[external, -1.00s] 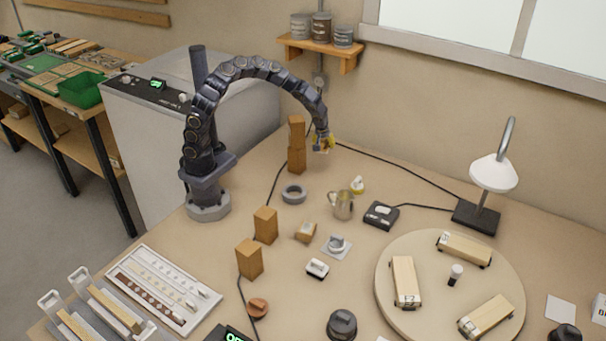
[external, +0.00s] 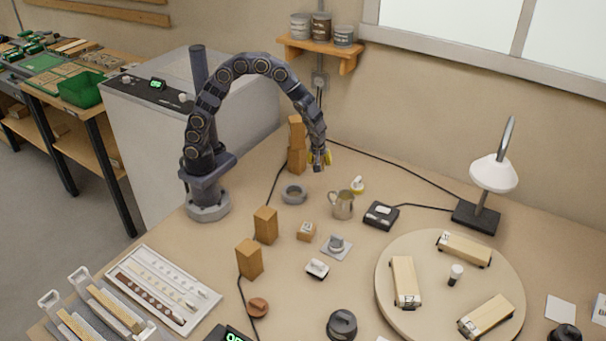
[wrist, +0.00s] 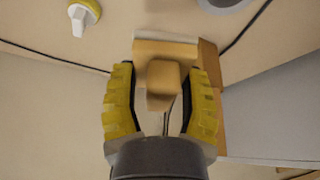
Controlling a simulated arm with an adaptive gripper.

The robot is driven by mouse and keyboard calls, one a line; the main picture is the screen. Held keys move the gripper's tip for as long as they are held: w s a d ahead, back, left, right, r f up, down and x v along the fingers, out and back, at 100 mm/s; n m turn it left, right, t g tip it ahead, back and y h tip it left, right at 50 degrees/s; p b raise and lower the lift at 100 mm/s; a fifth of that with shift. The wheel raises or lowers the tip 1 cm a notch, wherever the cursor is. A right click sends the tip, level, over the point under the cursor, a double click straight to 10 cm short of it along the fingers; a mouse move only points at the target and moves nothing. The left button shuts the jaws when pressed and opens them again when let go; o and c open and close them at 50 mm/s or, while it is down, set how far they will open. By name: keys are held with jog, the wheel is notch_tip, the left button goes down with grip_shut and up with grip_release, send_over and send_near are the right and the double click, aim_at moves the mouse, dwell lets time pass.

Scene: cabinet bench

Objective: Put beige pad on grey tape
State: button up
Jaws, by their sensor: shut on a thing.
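My gripper (external: 320,163) is shut on the beige pad (wrist: 165,50), held by its block-like knob between the yellow fingers in the wrist view (wrist: 162,95). The pad is up in the air; in the external view it is mostly hidden by the fingers. The grey tape (external: 294,194) is a ring lying flat on the bench, to the left of and below my gripper in the external view. Part of the tape shows at the top edge of the wrist view (wrist: 225,3). The pad and the tape are apart.
Stacked wooden blocks (external: 297,148) stand just left of my gripper. A metal mug (external: 342,204) and a yellow-and-white knobbed item (external: 357,185) lie to the tape's right. A wooden block (external: 265,225) stands nearer. A black cable (external: 276,185) runs left of the tape.

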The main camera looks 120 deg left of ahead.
aim_at(300, 191)
jog(key=shift+s+d+f+n+g+h, duration=0.2)
jog(key=shift+s+d+f+n, duration=0.55)
jog(key=shift+f, duration=1.2)
jog(key=shift+s+d+f+n+g+h, duration=0.2)
jog(key=shift+s+d+f+n, duration=0.55)
jog(key=shift+f, duration=1.2)
jog(key=shift+s+d+f+n+g+h, duration=0.15)
jog(key=shift+s+d+f+n, duration=0.55)
jog(key=shift+f, duration=1.25)
jog(key=shift+s+a+f, duration=0.15)
jog(key=shift+s+a, duration=0.05)
jog(key=shift+s, duration=0.05)
jog(key=o, duration=1)
jog(key=shift+v, duration=6.2)
